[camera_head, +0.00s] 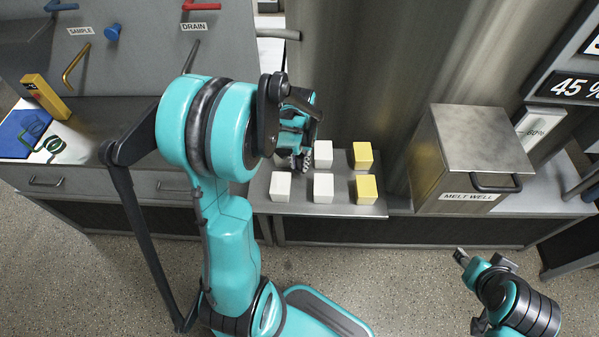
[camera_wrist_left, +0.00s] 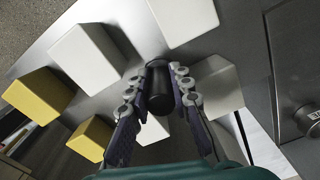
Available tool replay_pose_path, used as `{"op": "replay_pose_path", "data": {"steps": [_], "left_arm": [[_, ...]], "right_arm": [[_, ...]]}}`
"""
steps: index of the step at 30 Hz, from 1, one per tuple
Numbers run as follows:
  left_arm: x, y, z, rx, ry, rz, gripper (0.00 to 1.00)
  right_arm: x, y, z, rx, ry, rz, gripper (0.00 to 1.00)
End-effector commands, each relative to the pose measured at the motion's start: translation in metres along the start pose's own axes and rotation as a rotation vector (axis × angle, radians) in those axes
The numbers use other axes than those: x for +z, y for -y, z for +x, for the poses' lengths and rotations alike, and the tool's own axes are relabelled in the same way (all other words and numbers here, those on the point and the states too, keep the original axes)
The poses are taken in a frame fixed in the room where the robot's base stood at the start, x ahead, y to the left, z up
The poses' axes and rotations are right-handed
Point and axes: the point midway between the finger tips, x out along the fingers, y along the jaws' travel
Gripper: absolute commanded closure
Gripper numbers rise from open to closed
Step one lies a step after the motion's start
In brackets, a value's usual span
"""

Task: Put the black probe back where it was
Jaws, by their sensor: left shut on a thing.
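The black probe (camera_wrist_left: 159,92) is a dark cylinder between the fingers of my left gripper in the left wrist view. My left gripper (camera_wrist_left: 160,100) is shut on it, with a finger on each side. In the head view my left gripper (camera_head: 300,155) is over the left part of the metal tray with the blocks, and I cannot make out the probe there. The probe's far end and whether it touches the tray are unclear. My right gripper (camera_head: 463,257) is at the lower right, away from the blocks; its jaw opening is unclear.
White blocks (camera_head: 323,187) and yellow blocks (camera_head: 366,189) stand on the metal tray (camera_head: 340,211), close around my left gripper. A metal box labelled MELT WELL (camera_head: 470,150) is to the right. A yellow meter (camera_head: 46,97) stands on the left counter. Open floor lies in front.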

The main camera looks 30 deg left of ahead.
Motion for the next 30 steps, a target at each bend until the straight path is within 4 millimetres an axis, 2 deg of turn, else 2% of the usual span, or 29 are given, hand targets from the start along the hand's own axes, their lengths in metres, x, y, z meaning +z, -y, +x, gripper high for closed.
{"op": "replay_pose_path", "data": {"steps": [4, 11, 22, 23, 25, 30], "left_arm": [[0.002, 0.002, 0.009, 0.000, 0.000, 0.002, 1.00], [0.002, 0.002, 0.042, 0.000, 0.000, 0.002, 1.00], [0.002, 0.002, 0.045, 0.000, 0.000, 0.001, 1.00], [0.002, 0.002, 0.045, 0.000, 0.000, 0.001, 0.77], [0.002, 0.002, 0.044, 0.000, 0.000, 0.001, 0.59], [0.002, 0.002, 0.044, 0.000, 0.000, 0.001, 0.59]], "right_arm": [[0.003, 0.000, 0.004, 0.000, 0.000, 0.000, 0.60], [0.012, 0.000, 0.017, 0.000, 0.000, 0.000, 0.60], [0.013, 0.000, 0.019, 0.000, 0.000, 0.000, 0.60], [0.013, 0.000, 0.019, 0.000, 0.000, 0.000, 0.60], [0.013, 0.000, 0.018, 0.000, 0.000, 0.000, 0.60], [0.013, 0.000, 0.018, 0.000, 0.000, 0.000, 0.60]]}}
